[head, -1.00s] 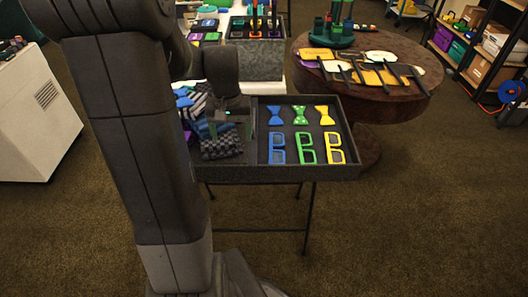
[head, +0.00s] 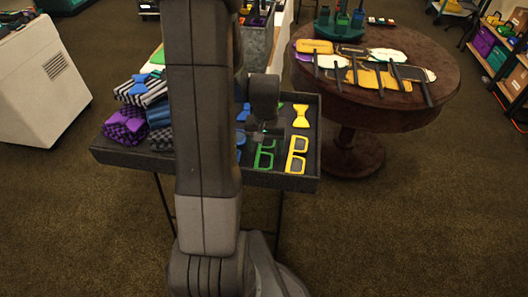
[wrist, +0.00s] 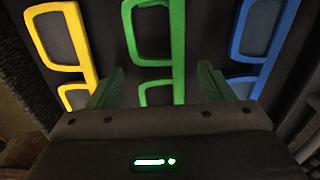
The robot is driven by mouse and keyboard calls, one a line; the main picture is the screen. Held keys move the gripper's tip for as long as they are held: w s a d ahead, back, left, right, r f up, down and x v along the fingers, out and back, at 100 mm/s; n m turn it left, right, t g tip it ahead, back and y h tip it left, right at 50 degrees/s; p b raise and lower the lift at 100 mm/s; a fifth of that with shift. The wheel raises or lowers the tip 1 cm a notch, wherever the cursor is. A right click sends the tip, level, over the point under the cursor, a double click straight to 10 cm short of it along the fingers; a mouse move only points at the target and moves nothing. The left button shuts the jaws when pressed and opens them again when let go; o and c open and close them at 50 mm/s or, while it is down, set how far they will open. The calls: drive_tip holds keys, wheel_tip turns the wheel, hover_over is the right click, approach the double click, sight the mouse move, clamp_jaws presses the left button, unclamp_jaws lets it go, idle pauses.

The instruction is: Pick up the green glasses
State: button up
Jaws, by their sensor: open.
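The green glasses (head: 264,158) lie in the right part of a dark tray (head: 308,182), between the yellow glasses (head: 297,156) and the blue glasses (head: 240,155), which are mostly hidden by my arm. In the wrist view the green glasses (wrist: 178,45) run up the middle, with yellow (wrist: 72,42) at left and blue (wrist: 265,45) at right. My gripper (wrist: 161,80) is open and empty, with one finger on each side of the green glasses. The fingers appear apart from them; the height above them is hard to tell.
A yellow bow tie (head: 301,116) lies behind the yellow glasses; a green one is mostly hidden. Folded patterned cloths (head: 126,127) fill the tray's left part. A round brown table (head: 440,84) with masks on sticks stands at the back right. Carpet is clear in front.

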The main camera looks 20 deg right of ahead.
drive_tip(key=shift+f, duration=0.25)
drive_tip(key=c, duration=1.1)
